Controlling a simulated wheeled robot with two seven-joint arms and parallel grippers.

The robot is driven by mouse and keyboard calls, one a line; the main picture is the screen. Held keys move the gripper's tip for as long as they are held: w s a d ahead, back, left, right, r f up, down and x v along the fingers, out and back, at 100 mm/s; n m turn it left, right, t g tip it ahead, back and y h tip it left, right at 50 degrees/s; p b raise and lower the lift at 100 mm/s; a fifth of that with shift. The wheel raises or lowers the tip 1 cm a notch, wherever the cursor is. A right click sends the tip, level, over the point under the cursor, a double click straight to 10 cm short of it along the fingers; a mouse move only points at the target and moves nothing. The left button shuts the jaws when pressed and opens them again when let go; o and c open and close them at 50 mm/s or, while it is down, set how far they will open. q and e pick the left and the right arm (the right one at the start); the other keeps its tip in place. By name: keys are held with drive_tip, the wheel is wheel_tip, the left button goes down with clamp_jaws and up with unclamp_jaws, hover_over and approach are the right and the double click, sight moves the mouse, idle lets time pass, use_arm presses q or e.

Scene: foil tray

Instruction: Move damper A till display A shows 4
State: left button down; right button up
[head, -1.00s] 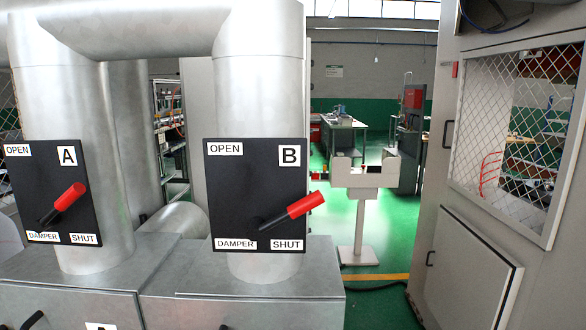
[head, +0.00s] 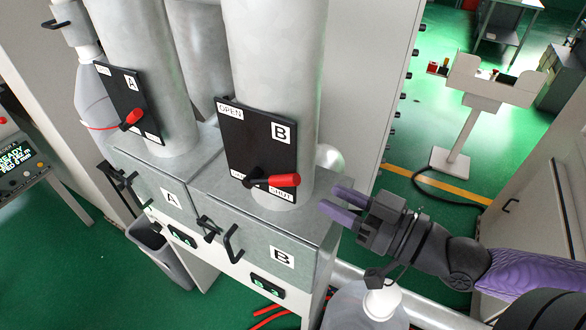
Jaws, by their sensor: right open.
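Damper A is a black panel (head: 119,92) on the left silver duct, with a red-tipped lever (head: 131,119) near its lower part. The lever's red end points up and right on the panel. Display A (head: 183,236) is a small dark screen with green characters below drawer A; its digit is too small to read surely. My right gripper (head: 332,203) has purple fingers, open and empty, right of damper B's panel and well away from damper A. My left gripper is not in view.
Damper B's panel (head: 258,150) with its red lever (head: 284,180) stands between my right gripper and damper A. Drawers with black handles (head: 232,244) jut out below. Display B (head: 266,286) sits under drawer B. A grey bin (head: 160,255) stands at left; green floor is open in front.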

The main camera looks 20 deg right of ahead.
sight(293, 174)
drive_tip(key=p+x, duration=0.1)
drive_tip(key=x, duration=0.5)
drive_tip(key=shift+w+r+p, duration=0.1)
drive_tip(key=shift+w+p, duration=0.1)
drive_tip(key=shift+p, duration=0.15)
drive_tip(key=shift+x, duration=0.85)
clamp_jaws()
drive_tip(key=shift+p, duration=0.3)
